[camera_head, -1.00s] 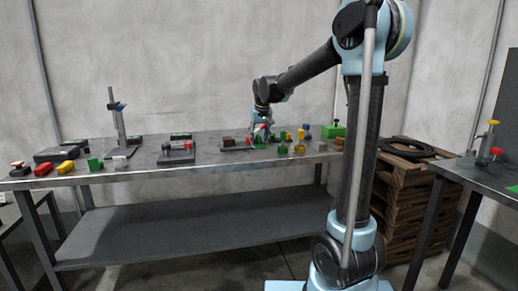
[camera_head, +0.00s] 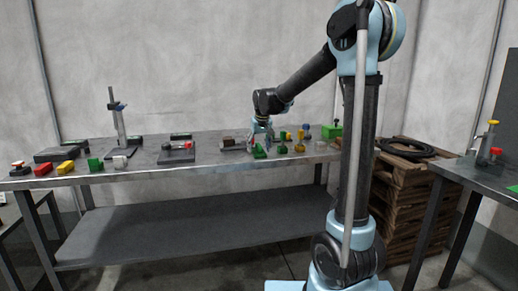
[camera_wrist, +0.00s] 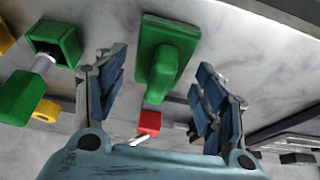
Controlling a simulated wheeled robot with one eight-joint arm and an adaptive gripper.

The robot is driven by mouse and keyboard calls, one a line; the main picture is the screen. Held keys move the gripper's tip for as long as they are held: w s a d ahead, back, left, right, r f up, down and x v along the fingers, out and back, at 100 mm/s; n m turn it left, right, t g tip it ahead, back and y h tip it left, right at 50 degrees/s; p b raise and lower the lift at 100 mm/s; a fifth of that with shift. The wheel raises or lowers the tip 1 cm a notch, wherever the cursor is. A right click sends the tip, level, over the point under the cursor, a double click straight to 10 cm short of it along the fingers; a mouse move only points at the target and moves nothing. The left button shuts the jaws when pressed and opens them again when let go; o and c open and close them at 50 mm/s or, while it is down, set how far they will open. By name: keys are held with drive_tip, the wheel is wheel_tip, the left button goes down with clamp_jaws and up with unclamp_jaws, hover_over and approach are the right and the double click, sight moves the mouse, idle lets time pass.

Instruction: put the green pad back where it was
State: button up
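A green piece with a flat base and a raised grip, which looks like the green pad (camera_wrist: 185,42), shows in the upper middle of the wrist view. In the head view it appears as a green patch (camera_head: 259,152) on the bench under my gripper (camera_head: 261,138). In the wrist view my gripper (camera_wrist: 162,62) is open. Its two blue fingers stand apart on either side of the green piece, with a visible gap on each side. Whether the piece rests flat on the bench is hard to tell.
A hollow green block (camera_wrist: 55,42), another green block (camera_wrist: 20,97) and a yellow ring (camera_wrist: 46,110) lie left in the wrist view. A red block (camera_wrist: 149,122) is close below the green piece. The grey bench (camera_head: 140,170) holds several small parts and a post stand (camera_head: 119,128).

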drive_tip(key=v, duration=1.2)
drive_tip(key=s+d+f+m, duration=0.1)
drive_tip(key=s+d+f, duration=0.3)
drive_tip(key=s+d, duration=0.45)
drive_tip(key=s+d+f, duration=0.5)
drive_tip(key=s+d, duration=0.2)
drive_tip(key=s, duration=0.2)
drive_tip(key=s+d+f+m+g, duration=0.1)
drive_tip(key=s+d+f, duration=0.2)
drive_tip(key=s+f, duration=0.5)
drive_tip(key=s+d+f+m+g+h, duration=0.1)
drive_tip(key=s+d+f, duration=0.3)
drive_tip(key=s+f, duration=0.3)
drive_tip(key=s, duration=0.3)
drive_tip(key=shift+s+f, duration=0.35)
drive_tip(key=shift+f, duration=0.05)
drive_tip(key=shift+d, duration=0.1)
drive_tip(key=shift+w+f, duration=0.2)
drive_tip(key=shift+w, duration=0.25)
